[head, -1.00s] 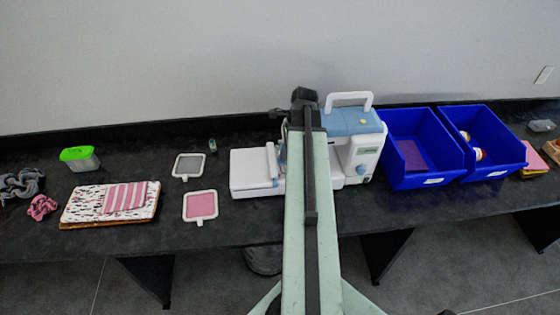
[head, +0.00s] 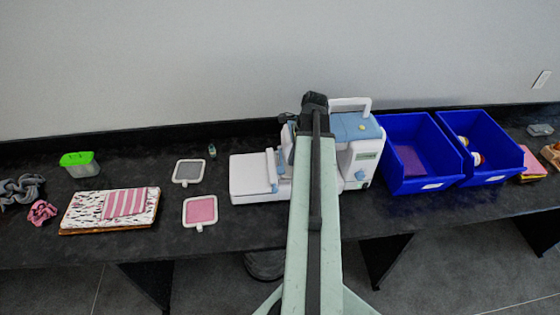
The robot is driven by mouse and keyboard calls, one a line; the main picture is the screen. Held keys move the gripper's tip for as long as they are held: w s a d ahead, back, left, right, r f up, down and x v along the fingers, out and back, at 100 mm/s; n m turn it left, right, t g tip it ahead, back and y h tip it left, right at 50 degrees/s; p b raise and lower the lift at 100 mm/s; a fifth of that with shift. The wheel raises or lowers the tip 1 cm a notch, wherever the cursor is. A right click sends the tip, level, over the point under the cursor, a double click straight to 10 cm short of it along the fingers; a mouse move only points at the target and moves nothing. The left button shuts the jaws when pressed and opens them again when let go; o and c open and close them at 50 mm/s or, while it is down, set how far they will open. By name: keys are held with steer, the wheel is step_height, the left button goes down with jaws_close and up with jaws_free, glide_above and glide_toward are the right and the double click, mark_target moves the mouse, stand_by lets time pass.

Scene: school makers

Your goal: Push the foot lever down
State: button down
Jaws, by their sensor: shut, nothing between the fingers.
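A white and blue sewing machine (head: 365,160) stands on the dark table in the middle of the head view, its flat white bed (head: 249,173) reaching out to the left. My arm rises in front of it and covers the middle of the machine. The foot lever cannot be made out; the area around the needle is partly behind my arm. My gripper (head: 286,118) shows only as a small dark part left of the arm's top, near the upper left of the machine. It is shut and holds nothing; I cannot tell whether it touches the machine.
Two blue bins (head: 422,184) stand close to the machine's right. To the left lie two small framed pieces, a grey one (head: 188,171) and a pink one (head: 200,211), a patterned fabric stack (head: 85,211) and a green-lidded box (head: 80,165). A wall is behind.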

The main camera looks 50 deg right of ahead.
steer(key=p+v, duration=0.6)
steer(key=v, duration=0.1)
